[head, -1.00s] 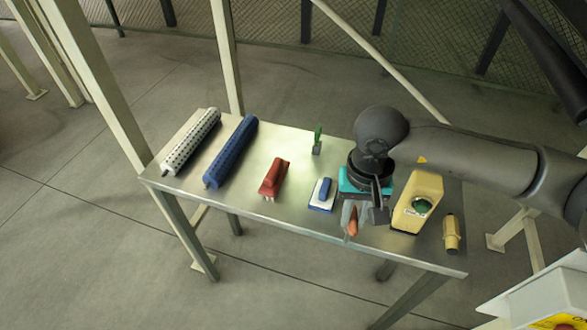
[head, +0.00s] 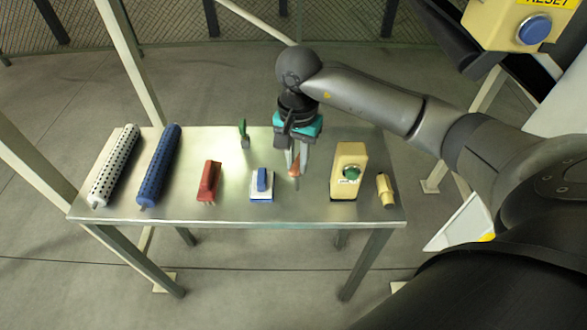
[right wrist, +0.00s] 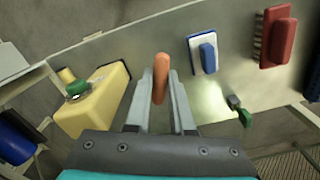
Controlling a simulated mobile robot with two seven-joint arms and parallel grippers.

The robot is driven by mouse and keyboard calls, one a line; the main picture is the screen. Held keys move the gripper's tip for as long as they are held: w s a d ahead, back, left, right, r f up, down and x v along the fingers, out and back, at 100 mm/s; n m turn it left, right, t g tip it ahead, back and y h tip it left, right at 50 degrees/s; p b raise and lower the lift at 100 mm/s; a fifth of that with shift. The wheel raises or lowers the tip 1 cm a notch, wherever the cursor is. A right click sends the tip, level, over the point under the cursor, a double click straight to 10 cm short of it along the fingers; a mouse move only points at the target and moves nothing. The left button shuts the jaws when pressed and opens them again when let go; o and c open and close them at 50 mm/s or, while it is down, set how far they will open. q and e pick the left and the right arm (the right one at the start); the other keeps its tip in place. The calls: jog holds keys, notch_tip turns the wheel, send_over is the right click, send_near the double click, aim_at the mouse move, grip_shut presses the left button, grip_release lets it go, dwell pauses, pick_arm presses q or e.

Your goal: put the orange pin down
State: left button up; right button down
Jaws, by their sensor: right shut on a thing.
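My right gripper (head: 298,170) points down over the metal table (head: 320,212), its grey fingers shut on the orange pin (head: 294,168). The pin shows in the right wrist view (right wrist: 161,80), upright in the picture between the two fingertips. In the head view it stands between the blue-and-white block and the yellow box. I cannot tell whether its lower end touches the table. My left gripper is not in view.
On the table are a white dotted roll (head: 116,166), a blue roll (head: 158,166), a red brush (head: 209,180), a blue-and-white block (head: 261,184), a green-topped clip (head: 244,134), a yellow box (head: 347,172) and a small yellow cylinder (head: 385,190). Bare tabletop lies around the pin.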

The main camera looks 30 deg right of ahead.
jog(key=shift+f, duration=1.65)
jog(key=shift+f, duration=0.15)
jog(key=c, duration=0.8)
grip_release()
notch_tip(320, 180, up, 12)
jog(key=shift+r, duration=0.2)
